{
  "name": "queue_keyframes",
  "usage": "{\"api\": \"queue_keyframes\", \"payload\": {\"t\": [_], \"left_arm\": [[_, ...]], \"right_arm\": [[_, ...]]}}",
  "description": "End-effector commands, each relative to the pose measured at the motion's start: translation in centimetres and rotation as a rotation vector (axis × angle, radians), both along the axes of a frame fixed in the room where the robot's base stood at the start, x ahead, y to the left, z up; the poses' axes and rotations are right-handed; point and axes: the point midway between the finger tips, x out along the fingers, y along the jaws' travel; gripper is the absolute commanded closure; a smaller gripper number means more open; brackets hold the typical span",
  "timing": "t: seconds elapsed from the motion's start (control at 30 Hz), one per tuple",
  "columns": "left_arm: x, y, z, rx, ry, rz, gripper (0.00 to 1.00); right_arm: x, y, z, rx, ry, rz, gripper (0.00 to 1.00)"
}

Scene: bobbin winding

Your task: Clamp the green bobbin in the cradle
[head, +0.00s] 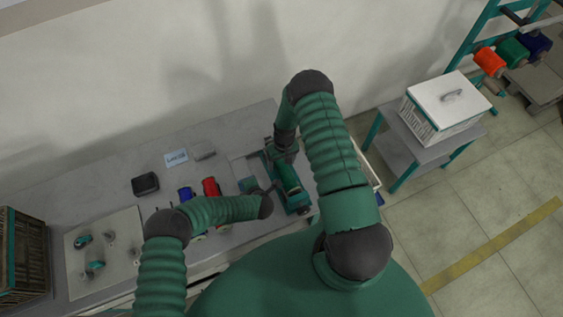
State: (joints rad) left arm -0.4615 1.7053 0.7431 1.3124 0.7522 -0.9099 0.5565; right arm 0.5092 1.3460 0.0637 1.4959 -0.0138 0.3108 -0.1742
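The green bobbin (288,178) lies in the teal cradle (299,203) at the right part of the bench, partly hidden by my arms. My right arm arches over from above, and its gripper (284,156) is at the far end of the bobbin and cradle. Its fingers are too small and dark to tell whether they are open or shut. My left arm reaches in from the left, and its gripper (268,189) is at the cradle's left side, close to the bobbin. Its fingertips are also unclear, and I cannot tell whether they touch anything.
A blue bobbin (186,193) and a red bobbin (210,187) stand left of the cradle. A black box (145,184), a labelled card (176,157) and a pale plate (88,270) are farther left. A white lidded box (447,100) stands on a side table at the right.

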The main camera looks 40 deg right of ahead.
Motion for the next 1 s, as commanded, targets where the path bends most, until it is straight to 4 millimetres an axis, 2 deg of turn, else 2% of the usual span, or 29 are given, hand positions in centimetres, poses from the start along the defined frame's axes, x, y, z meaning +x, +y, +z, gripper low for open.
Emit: {"api": "queue_keyframes", "payload": {"t": [0.17,0.27,0.37,0.6,0.7,0.8,1.0], "left_arm": [[0.4,0.0,0.2,-0.001,-0.007,0.003,1.00],[0.4,0.0,0.2,-0.001,-0.007,0.003,1.00],[0.4,0.0,0.2,0.000,-0.007,0.003,1.00],[0.3,0.0,0.2,0.000,-0.007,0.003,1.00],[0.3,0.0,0.2,0.000,-0.007,0.003,1.00],[0.4,0.0,0.2,0.000,-0.007,0.003,1.00],[0.4,0.0,0.2,-0.001,-0.007,0.003,1.00]], "right_arm": [[0.0,0.0,0.0,0.000,0.000,0.000,0.27],[0.1,-0.1,0.8,-0.001,-0.002,0.000,0.27],[0.1,-0.3,2.7,-0.001,-0.002,0.000,0.27],[0.0,-0.7,8.9,-0.001,-0.003,0.000,0.27],[0.0,-0.8,10.6,-0.001,-0.003,0.000,0.27],[-0.1,-0.8,11.6,0.001,0.000,0.000,0.27],[-0.2,-0.8,11.9,0.002,0.002,0.000,0.27]]}}
